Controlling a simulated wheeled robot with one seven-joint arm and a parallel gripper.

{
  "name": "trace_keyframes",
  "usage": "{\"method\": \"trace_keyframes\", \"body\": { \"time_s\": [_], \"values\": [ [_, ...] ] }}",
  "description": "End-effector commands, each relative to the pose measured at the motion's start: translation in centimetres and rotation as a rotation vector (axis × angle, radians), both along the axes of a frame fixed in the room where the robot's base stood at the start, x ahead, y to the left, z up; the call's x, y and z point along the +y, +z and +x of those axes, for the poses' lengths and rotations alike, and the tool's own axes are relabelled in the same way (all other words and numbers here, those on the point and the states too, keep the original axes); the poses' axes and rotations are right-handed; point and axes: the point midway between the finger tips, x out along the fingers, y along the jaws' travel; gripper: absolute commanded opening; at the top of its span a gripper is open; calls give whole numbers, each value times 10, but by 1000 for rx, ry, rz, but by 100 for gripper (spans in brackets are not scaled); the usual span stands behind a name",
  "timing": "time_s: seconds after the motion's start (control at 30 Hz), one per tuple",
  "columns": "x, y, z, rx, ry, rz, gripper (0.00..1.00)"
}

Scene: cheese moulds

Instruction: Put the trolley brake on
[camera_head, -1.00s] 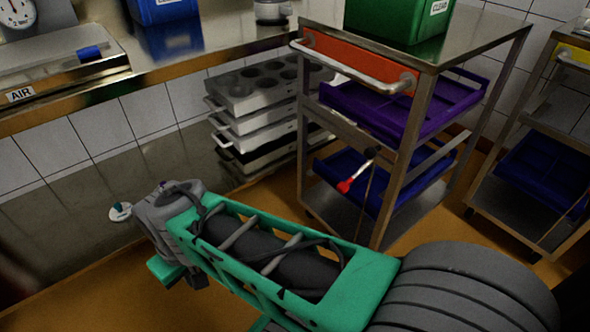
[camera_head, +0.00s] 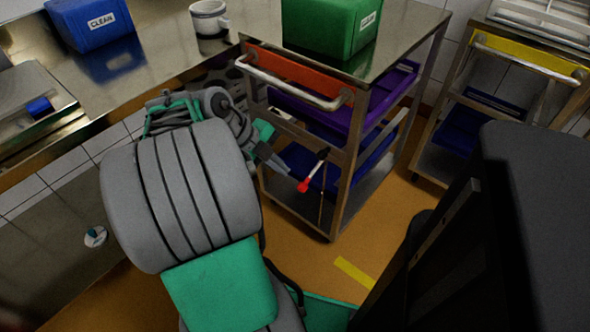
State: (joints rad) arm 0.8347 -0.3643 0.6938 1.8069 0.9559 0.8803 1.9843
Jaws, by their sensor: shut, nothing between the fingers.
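The steel trolley (camera_head: 352,207) with an orange front panel (camera_head: 291,72) stands right of centre. Its brake lever, with a red knob (camera_head: 303,186) and a dark upper part, sits on the near side, with the red end pointing down and to the left. My gripper (camera_head: 284,168) is shut and empty. In the picture it is just left of and above the red knob, with a small gap between them. Depth between the two is hard to judge. My arm hides part of the trolley's left side.
The trolley carries a green CLEAN bin (camera_head: 325,24) on top and purple (camera_head: 388,103) and blue trays inside. A second trolley with a yellow panel (camera_head: 528,57) stands right.

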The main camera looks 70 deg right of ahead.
Motion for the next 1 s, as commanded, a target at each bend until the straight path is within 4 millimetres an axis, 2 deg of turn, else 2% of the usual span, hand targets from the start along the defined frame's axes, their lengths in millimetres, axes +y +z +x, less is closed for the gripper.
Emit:
{"method": "trace_keyframes", "body": {
  "time_s": [0.17,0.53,0.6,0.8,1.0],
  "values": [
    [-5,-21,-12,1,-19,-5,0],
    [-27,-90,-48,-1,-16,-3,0],
    [-34,-100,-43,-1,-12,-2,0],
    [-48,-116,-36,-2,-10,-5,0],
    [-49,-117,-35,-2,-10,-5,0]
  ]
}}
